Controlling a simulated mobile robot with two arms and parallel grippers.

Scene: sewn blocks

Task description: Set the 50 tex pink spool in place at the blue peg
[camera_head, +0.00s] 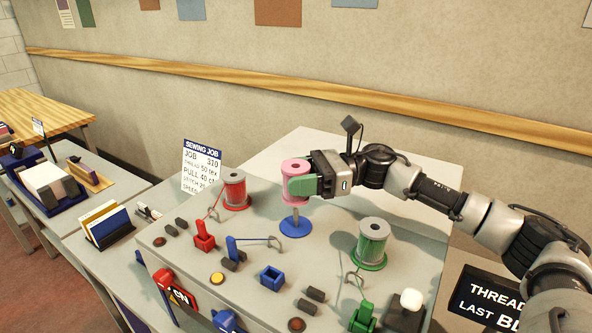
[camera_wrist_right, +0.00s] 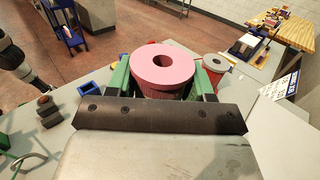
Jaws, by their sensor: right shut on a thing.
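The pink spool (camera_head: 296,183) is in my right gripper (camera_head: 306,186), whose green fingers are shut on its sides. The spool is upright, right above the blue peg (camera_head: 295,227) with its round blue base. A short length of the peg shows under the spool; I cannot tell whether its tip is inside the spool's hole. In the right wrist view the pink spool (camera_wrist_right: 162,66) sits between the green fingers, its top hole facing up. My left gripper is not in view.
A grey spool on a red base (camera_head: 234,190) stands left, and another on a green base (camera_head: 370,243) stands right. A red block (camera_head: 204,242), a blue holder (camera_head: 272,278) and thin wire guides are in front. A job card (camera_head: 202,166) stands at the back left.

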